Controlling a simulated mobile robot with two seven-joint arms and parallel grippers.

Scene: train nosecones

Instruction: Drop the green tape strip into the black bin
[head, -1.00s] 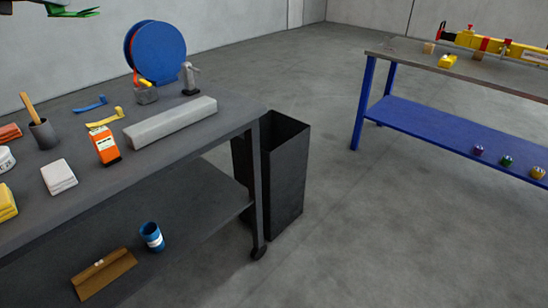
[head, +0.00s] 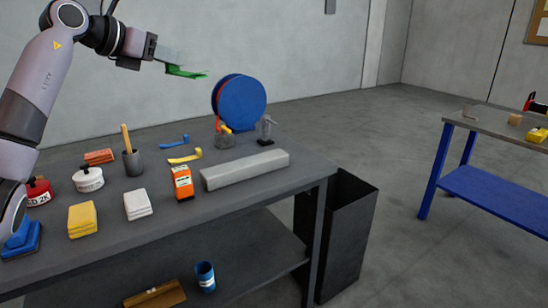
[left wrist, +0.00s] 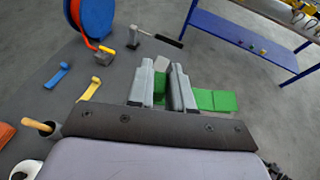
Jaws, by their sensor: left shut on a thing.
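The green tape strip (head: 186,72) is held in the jaws of my left gripper (head: 172,62), high above the back of the grey table. In the left wrist view the strip (left wrist: 215,100) shows between the fingers and sticks out to the right of them. The left gripper (left wrist: 163,90) is shut on it. The black bin (head: 346,230) stands on the floor at the right end of the table, open at the top. The gripper is well to the left of the bin and higher than it. My right gripper is not in view.
On the grey table (head: 110,244) are a long grey block (head: 245,170), an orange box (head: 182,182), a blue reel (head: 239,102), blue tape (head: 173,142) and yellow tape (head: 185,157). A blue-legged bench (head: 500,195) stands at the right. Floor between them is clear.

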